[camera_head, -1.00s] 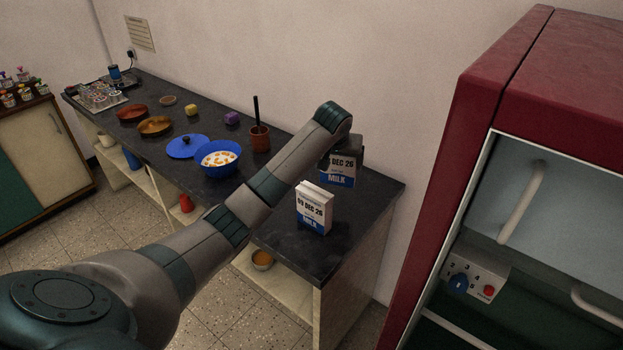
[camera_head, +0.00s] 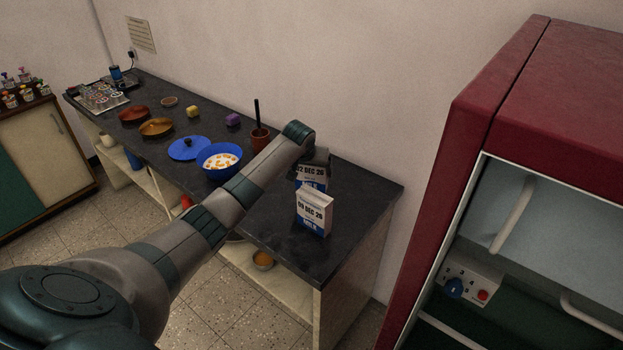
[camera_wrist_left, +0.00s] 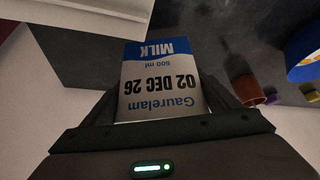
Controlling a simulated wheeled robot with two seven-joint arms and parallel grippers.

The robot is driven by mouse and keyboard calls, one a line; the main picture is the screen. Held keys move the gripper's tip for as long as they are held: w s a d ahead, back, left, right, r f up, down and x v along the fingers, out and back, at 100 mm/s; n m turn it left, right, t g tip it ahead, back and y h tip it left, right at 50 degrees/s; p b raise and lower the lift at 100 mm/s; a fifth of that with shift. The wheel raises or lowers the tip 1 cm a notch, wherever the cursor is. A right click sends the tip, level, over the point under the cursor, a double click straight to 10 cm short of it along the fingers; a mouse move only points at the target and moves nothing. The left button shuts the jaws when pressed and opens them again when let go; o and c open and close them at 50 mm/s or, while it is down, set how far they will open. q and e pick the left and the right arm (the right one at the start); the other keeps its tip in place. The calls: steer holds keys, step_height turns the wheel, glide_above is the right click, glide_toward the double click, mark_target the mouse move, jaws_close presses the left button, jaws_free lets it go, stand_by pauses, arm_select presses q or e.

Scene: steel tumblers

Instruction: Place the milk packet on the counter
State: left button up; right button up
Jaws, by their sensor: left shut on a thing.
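A white and blue milk packet dated 02 DEC 26 (camera_wrist_left: 160,85) is between the fingers of my left gripper (camera_wrist_left: 165,105), which is shut on it. In the head view this packet (camera_head: 311,178) is over the right part of the dark counter (camera_head: 352,205), just behind a second milk packet (camera_head: 314,214) that stands upright there. The gripper hides its top. Whether its base touches the counter I cannot tell. My right gripper is not in view.
A blue bowl of food (camera_head: 219,160), a blue lid (camera_head: 188,148) and a brown cup with a dark handle (camera_head: 260,138) stand to the left. The counter's right end is clear. A red fridge (camera_head: 500,110) stands open at the right.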

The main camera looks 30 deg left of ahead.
mark_target(311, 178)
arm_select(q)
steer(key=shift+f+p, duration=0.35)
steer(key=shift+f, duration=0.15)
steer(key=shift+f+p, duration=0.4)
steer(key=shift+f, duration=1.05)
steer(key=o, duration=1.5)
steer(key=shift+f, duration=0.15)
steer(key=shift+c, duration=0.2)
steer(key=shift+s+r, duration=0.1)
steer(key=shift+r, duration=0.15)
steer(key=b+v, duration=0.2)
steer(key=v, duration=0.9)
steer(key=shift+s+r, duration=0.2)
steer(key=shift+r, duration=0.15)
steer(key=shift+d, duration=0.1)
